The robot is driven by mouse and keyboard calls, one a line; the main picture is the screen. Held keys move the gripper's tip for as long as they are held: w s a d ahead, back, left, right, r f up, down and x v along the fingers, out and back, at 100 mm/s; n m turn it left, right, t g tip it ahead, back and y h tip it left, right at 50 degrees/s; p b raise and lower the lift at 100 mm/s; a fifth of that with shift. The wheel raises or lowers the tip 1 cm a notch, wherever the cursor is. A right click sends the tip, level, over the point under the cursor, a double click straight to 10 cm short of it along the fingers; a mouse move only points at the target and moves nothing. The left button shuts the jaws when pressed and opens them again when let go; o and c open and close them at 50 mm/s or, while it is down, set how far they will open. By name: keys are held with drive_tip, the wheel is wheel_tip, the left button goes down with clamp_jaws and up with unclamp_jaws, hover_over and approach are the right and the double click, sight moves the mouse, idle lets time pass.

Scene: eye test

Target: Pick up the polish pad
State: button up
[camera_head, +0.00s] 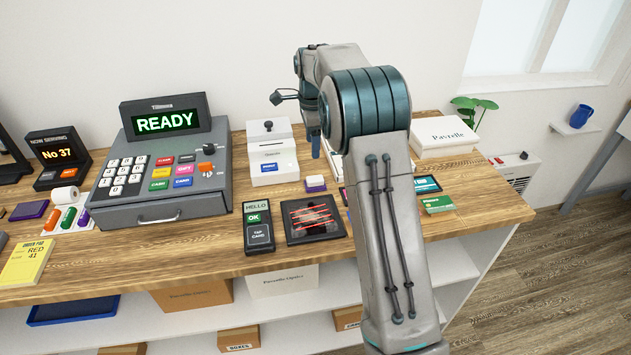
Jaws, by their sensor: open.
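No thing in view carries a readable polish pad label. A small white block with a purple top (315,184) lies on the counter right of the white box with a blue label, and a flat purple pad (28,210) lies at the far left. I cannot tell which of these is the polish pad. My gripper (316,147) hangs over the back of the counter, above and behind the purple-topped block and apart from it. My own arm partly hides it. It is open, and I see nothing held.
The wooden counter (180,243) holds a cash register (160,150), a card reader (258,228), a dark tray with red lines (314,219), a small green box (438,204) and a white box (443,135). My arm hides part of the right side. Bare wood shows along the front.

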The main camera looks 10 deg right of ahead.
drive_tip(key=p, duration=0.1)
hover_over(315, 178)
drive_tip(key=f, duration=0.8)
drive_tip(key=shift+a, duration=0.25)
drive_tip(key=shift+d+f+p, duration=0.15)
drive_tip(key=shift+f+p, duration=0.35)
drive_tip(key=shift+f, duration=0.85)
drive_tip(key=shift+d+f+p, duration=0.1)
drive_tip(key=shift+f+p, duration=0.35)
drive_tip(key=shift+f, duration=0.85)
drive_tip(key=c, duration=0.7)
